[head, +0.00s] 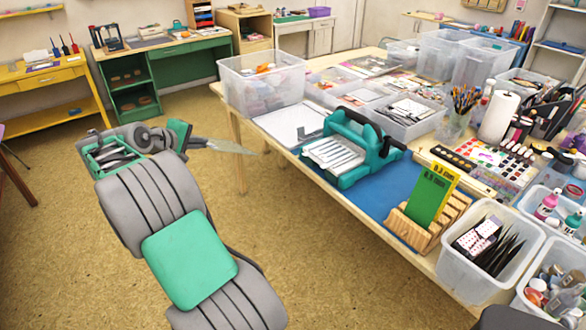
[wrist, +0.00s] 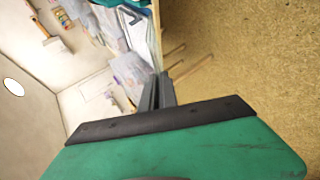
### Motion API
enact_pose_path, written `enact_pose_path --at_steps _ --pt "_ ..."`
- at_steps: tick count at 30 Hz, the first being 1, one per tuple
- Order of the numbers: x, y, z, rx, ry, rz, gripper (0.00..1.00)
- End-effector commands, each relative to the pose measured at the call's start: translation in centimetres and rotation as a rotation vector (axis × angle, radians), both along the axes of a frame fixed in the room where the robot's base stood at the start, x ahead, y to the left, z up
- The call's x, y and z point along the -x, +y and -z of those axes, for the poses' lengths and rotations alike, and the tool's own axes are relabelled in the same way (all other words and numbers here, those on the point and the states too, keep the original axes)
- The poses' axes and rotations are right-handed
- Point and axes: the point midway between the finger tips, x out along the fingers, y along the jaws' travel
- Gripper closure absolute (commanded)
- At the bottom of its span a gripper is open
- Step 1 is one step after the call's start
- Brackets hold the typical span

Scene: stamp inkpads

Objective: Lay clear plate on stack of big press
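The big press (head: 378,150) is teal with a black handle and stands on the table on a blue mat. Its stack (head: 335,152) is a pale, flat layer with dark stripes on the bed. My gripper (head: 199,142) is left of the table, over open floor, well apart from the press. Its fingers (wrist: 157,85) are close together in the wrist view. A thin, pale, see-through sheet, which looks like the clear plate (head: 232,147), sticks out from the fingertips toward the table. In the wrist view it is edge-on and hard to make out.
A wooden rack (head: 447,218) with green and yellow cards stands in front of the press. A white board (head: 292,122) lies left of it. Clear bins (head: 262,87) line the table's far side, and another bin (head: 462,272) stands at the near right.

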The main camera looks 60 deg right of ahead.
Motion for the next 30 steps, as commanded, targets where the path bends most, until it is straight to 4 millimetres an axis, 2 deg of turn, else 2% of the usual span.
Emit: enact_pose_path --at_steps 1,5,6,9,12,15,18,30 --pt "1.6 -3.3 2.9 0.062 0.017 0.020 1.00" --pt "6.0 -10.7 5.8 0.228 0.061 0.062 1.00" --pt "7.6 -12.9 6.6 0.276 0.074 0.080 1.00" --pt "11.9 -17.6 8.6 0.385 0.113 0.130 1.00" --pt "15.9 -21.0 10.1 0.469 0.148 0.179 1.00" --pt "18.8 -23.1 10.8 0.522 0.175 0.221 1.00" --pt "20.4 -24.1 11.0 0.549 0.190 0.245 1.00" --pt "21.0 -24.2 10.7 0.556 0.195 0.252 1.00"
